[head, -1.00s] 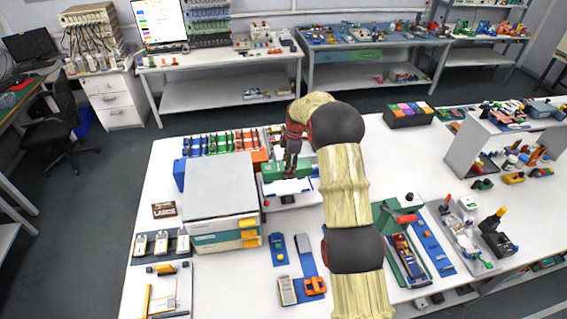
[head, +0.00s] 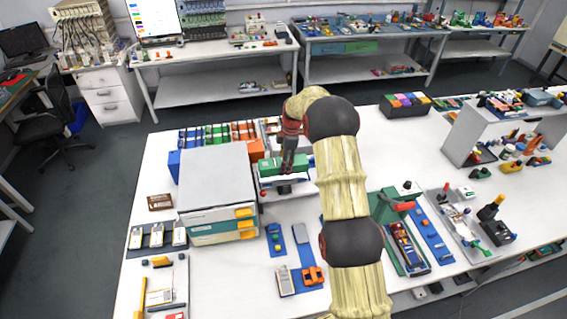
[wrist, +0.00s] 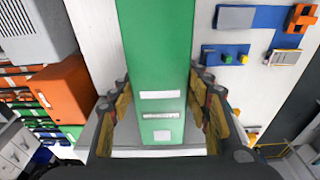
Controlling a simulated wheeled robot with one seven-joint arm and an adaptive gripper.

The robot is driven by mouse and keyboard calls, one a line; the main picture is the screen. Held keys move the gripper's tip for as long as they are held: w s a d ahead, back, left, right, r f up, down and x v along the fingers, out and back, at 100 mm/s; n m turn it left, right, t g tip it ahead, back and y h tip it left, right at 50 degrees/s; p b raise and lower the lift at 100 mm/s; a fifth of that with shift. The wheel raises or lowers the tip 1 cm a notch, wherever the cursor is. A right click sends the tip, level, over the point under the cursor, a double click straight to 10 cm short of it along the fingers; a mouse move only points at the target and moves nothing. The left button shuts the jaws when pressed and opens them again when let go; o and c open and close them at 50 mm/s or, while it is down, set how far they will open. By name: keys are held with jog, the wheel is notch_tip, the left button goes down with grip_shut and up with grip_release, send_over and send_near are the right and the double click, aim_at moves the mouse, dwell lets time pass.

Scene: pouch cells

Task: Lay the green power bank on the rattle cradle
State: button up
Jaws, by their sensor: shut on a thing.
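The green power bank (wrist: 157,70) is a long green block with white labels, held lengthwise between the two fingers of my gripper (wrist: 160,112) in the wrist view. In the head view my gripper (head: 287,170) points down over the green block (head: 268,167), behind and right of the large grey box. A pale, low stand (head: 266,182) shows just below the bank; it may be the rattle cradle. My gripper and arm partly hide this spot. I cannot tell whether the bank touches the stand.
The large grey box (head: 217,180) with yellow handles stands close on the left. An orange box (wrist: 75,90) and rows of coloured cells (head: 217,135) are nearby. Blue trays (head: 275,238) lie in front.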

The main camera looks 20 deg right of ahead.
jog(key=shift+f+b, duration=0.45)
jog(key=shift+f, duration=0.5)
jog(key=shift+b, duration=0.55)
dwell(1.2)
jog(key=shift+f+b, duration=0.75)
jog(key=shift+f, duration=0.45)
jog(key=o, duration=1.5)
jog(key=shift+o, duration=0.3)
jog(key=r, duration=0.4)
jog(key=d+r, duration=0.1)
jog(key=r, duration=0.6)
jog(key=shift+s+d+r, duration=0.2)
jog(key=shift+d+r, duration=0.2)
